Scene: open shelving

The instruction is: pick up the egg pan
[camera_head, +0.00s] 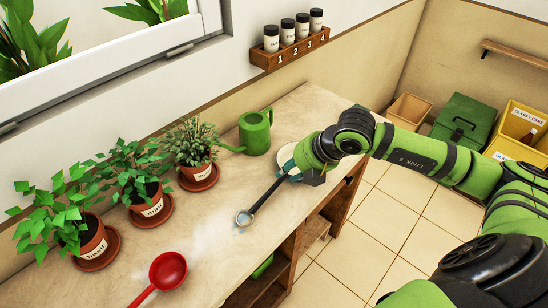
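A small grey round pan-like piece (243,218) with a long dark handle lies on or just above the counter, near its front edge. A red round pan or ladle (168,270) with a red handle is at the bottom left of the counter. I cannot tell which of these two is the egg pan. My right gripper (290,174) is at the far end of the dark handle. Its fingers are small and partly hidden by my wrist, so I cannot tell whether they are closed on the handle. My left gripper is out of view.
The pale counter (210,236) has bare room in the middle. Three potted plants on saucers stand along the wall. A green watering can (254,132) and a white round item (287,152) are near my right wrist. A spice rack (290,54) hangs above. Bins stand at right.

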